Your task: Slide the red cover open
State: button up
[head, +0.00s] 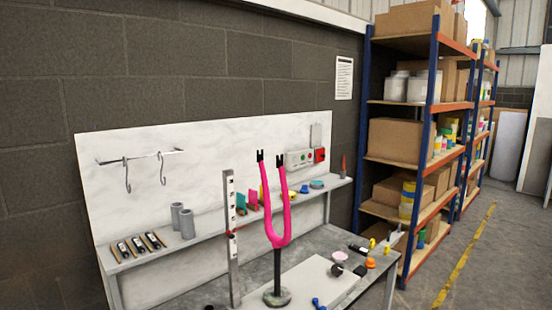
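A small red part (320,155), the only red cover-like thing I can make out, sits at the right end of a light grey control box (299,158) on the white back panel. The box has small green and red marks on its front. The red part is too small to tell whether it is slid open or shut. A grey plate (316,135) is just above it. My gripper is not in view, and nothing touches the red part.
A pink fork-shaped frame (276,220) stands upright on a stand on the workbench (330,240), left of the control box. Beside it is a tall grey slotted post (231,240). Small objects line the shelf (200,240). Racks (432,130) stand right; the floor (480,260) there is clear.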

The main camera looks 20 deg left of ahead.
aim_at(320, 153)
jog(key=u, duration=0.1)
jog(key=i, duration=0.55)
jog(key=z, duration=0.8)
jog(key=i, duration=1.55)
jog(key=u, duration=0.6)
jog(key=i, duration=1.35)
jog(key=u, duration=0.9)
